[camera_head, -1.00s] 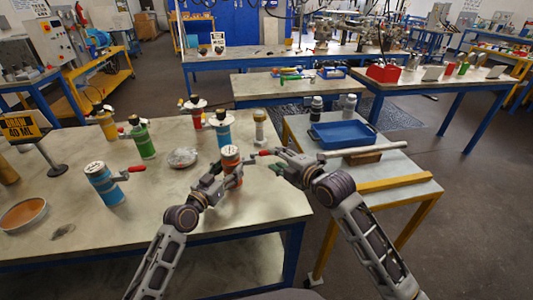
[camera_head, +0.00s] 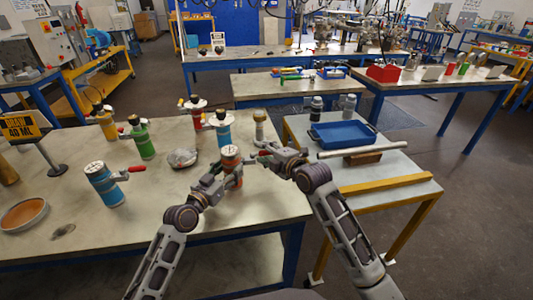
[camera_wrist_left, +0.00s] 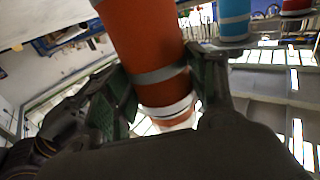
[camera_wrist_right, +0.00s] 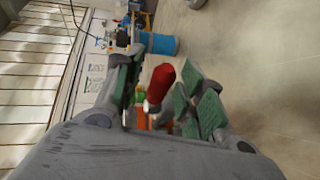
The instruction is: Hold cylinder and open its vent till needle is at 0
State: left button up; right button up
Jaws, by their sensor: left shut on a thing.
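An orange cylinder (camera_head: 231,163) with a pale round gauge top stands near the right front of the left table. My left gripper (camera_head: 221,178) is shut on its side. In the left wrist view the orange body (camera_wrist_left: 150,45) with grey bands sits between both fingers (camera_wrist_left: 165,85). My right gripper (camera_head: 258,161) is at the cylinder's right side. In the right wrist view the red vent handle (camera_wrist_right: 160,83) lies between its open fingers (camera_wrist_right: 165,95), with a gap on the right. The needle is too small to read.
Other cylinders stand behind and left: blue with a red handle (camera_head: 105,185), green (camera_head: 145,143), yellow (camera_head: 106,126), red (camera_head: 195,118) and another blue (camera_head: 222,132). A crumpled grey lump (camera_head: 183,158) lies between. A side table at right holds a blue tray (camera_head: 342,135) and a pipe (camera_head: 365,150).

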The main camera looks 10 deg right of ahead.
jog(key=shift+c, duration=0.5)
grip_shut()
